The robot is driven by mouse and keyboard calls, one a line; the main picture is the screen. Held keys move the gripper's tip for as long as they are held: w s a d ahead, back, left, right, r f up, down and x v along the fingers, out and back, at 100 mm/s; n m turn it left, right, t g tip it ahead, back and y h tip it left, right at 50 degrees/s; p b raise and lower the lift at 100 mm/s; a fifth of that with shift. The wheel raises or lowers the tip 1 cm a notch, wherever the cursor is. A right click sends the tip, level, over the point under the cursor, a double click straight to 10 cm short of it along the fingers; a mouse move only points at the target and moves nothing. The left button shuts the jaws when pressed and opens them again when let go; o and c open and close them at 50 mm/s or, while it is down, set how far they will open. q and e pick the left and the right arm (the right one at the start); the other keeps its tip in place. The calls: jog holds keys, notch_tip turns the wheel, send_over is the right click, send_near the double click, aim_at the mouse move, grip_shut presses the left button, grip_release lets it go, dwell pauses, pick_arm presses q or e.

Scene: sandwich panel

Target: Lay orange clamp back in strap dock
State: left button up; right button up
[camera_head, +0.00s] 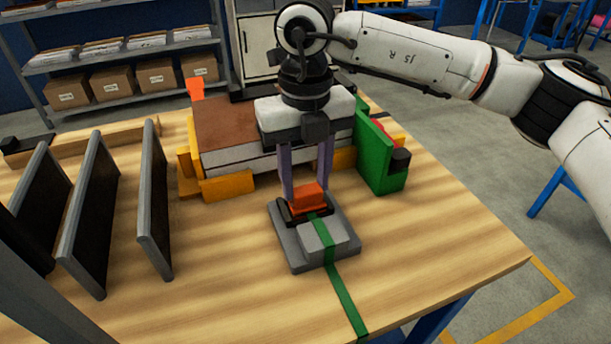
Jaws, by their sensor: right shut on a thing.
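The orange clamp (308,196) is at the back part of the grey strap dock (291,251), behind its raised light-grey block (323,243). My right gripper (307,192) points straight down over the dock, with one finger on each side of the clamp, and is shut on it. I cannot tell whether the clamp rests on the dock or hangs just above it. A green strap (343,300) runs from the clamp over the block and down across the table. My left gripper is not in view.
A sandwich panel (225,122) in yellow supports stands behind the dock, with a green bracket (378,158) at its right end. Several upright dark panels (154,200) stand at left. The wooden table (430,245) is clear at front right.

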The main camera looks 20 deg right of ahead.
jog(key=shift+w+f, duration=0.3)
jog(key=shift+w, duration=0.05)
dwell(0.4)
jog(key=o, duration=1.2)
jog(key=shift+c, duration=0.2)
jog(key=shift+r, duration=0.1)
notch_tip(320, 180, up, 10)
jog(key=shift+r, duration=0.15)
